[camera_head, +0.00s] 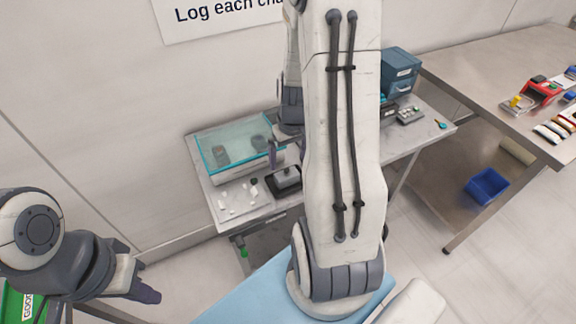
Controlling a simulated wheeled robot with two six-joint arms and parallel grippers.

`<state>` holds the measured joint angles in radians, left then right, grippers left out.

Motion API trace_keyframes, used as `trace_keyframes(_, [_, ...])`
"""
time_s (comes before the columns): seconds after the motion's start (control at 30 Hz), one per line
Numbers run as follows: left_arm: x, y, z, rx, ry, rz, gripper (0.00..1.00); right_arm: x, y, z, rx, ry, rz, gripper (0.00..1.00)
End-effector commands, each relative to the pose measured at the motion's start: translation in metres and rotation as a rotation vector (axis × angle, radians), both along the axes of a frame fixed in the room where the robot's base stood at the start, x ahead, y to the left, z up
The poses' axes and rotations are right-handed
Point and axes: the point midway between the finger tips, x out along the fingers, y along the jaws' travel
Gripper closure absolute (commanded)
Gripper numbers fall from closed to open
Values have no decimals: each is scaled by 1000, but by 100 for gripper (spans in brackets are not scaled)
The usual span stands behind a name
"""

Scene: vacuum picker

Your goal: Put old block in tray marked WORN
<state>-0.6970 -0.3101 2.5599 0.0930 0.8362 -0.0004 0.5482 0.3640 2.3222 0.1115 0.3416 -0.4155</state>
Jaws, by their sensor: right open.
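My right arm reaches down the middle of the view. Its gripper (275,153) is open beside the clear teal-edged bin, above a small dark tray (270,186) with a grey block-like piece (287,177) in it. I cannot tell whether this piece is the old block. My left gripper (146,283) is at the lower left, away from the bench; whether its jaws are open is unclear. No tray with a readable WORN mark shows. A green tray (12,303) at the lower left edge has a label that seems to read GOOD, partly cut off.
The clear bin (212,165) holds dark round pieces. Several small white pieces (240,196) lie on the metal bench (226,215). A blue-grey box (401,70) stands at its back right. A steel table (480,68) with tools and a blue bin (487,186) below are at right.

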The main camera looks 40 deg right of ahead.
Motion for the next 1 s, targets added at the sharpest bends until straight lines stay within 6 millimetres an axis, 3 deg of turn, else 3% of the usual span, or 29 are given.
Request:
trace_keyframes(0.2, [0, 0, 1, 0, 0, 0, 100, -3, 0, 34, -2, -3, 0, 0])
trace_keyframes(0.47, [0, 0, 1, 0, 0, 0, 100, -5, 1, 43, 0, 0, -1, 0])
trace_keyframes(0.57, [0, 0, 1, 0, 0, 0, 100, -3, 10, 45, 2, 0, 19, 0])
trace_keyframes(0.67, [0, 0, 1, 0, 0, 0, 100, 4, 42, 54, 7, -1, 89, 0])
trace_keyframes(0.8, [0, 0, 1, 0, 0, 0, 100, 2, 122, 74, 23, 5, 261, 0])
trace_keyframes(0.87, [0, 0, 1, 0, 0, 0, 100, -7, 159, 83, 32, 11, 343, 0])
trace_keyframes(1.0, [0, 0, 1, 0, 0, 0, 100, -45, 232, 100, 47, 31, 534, 0])
